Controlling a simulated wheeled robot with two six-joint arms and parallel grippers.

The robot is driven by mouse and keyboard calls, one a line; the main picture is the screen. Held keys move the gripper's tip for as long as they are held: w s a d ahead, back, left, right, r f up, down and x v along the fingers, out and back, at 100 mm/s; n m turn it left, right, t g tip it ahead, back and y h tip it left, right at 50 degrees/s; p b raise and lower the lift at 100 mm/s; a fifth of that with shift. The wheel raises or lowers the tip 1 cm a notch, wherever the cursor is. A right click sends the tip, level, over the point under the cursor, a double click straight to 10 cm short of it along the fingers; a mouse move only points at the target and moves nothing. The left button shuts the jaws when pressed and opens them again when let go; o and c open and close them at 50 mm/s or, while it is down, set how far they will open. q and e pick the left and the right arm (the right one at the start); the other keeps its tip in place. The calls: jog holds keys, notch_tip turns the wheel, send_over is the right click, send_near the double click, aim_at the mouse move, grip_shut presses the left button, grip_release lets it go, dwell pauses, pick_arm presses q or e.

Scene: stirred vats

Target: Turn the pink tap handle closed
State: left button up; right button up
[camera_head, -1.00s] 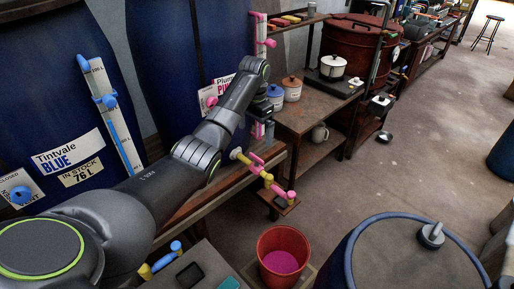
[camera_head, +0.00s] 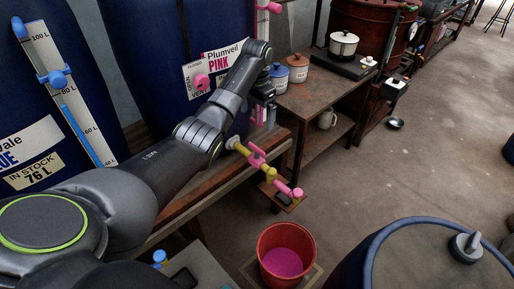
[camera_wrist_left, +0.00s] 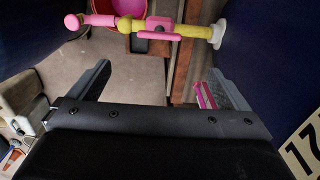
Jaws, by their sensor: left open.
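The pink tap handle (camera_head: 257,153) sits on a yellow pipe (camera_head: 269,174) with a pink spout end (camera_head: 297,192). The pipe sticks out from the pink vat above a red bucket (camera_head: 262,245) holding pink liquid. The handle's bar looks roughly in line with the pipe; it also shows at the top of the left wrist view (camera_wrist_left: 153,35). My left gripper (camera_head: 264,95) is above and behind the tap in the head view. In the wrist view its two fingers (camera_wrist_left: 160,80) are spread wide and empty, with the tap beyond the tips. My right gripper is out of view.
Blue vats stand behind the wooden bench (camera_head: 210,180). A pink vent knob (camera_head: 201,82) and label are left of my forearm. A side table (camera_head: 315,93) carries lidded pots. A blue-rimmed drum (camera_head: 440,260) stands at front right. Open floor lies between.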

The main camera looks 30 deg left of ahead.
aim_at(257, 147)
pick_arm(q)
notch_tip(257, 147, down, 14)
jog(key=shift+s+f+b, duration=0.1)
jog(key=shift+f+b, duration=0.15)
jog(key=shift+b, duration=0.1)
jog(key=shift+f, duration=0.45)
jog(key=shift+c, duration=0.6)
jog(key=c, duration=0.9)
jog(key=shift+o, duration=0.2)
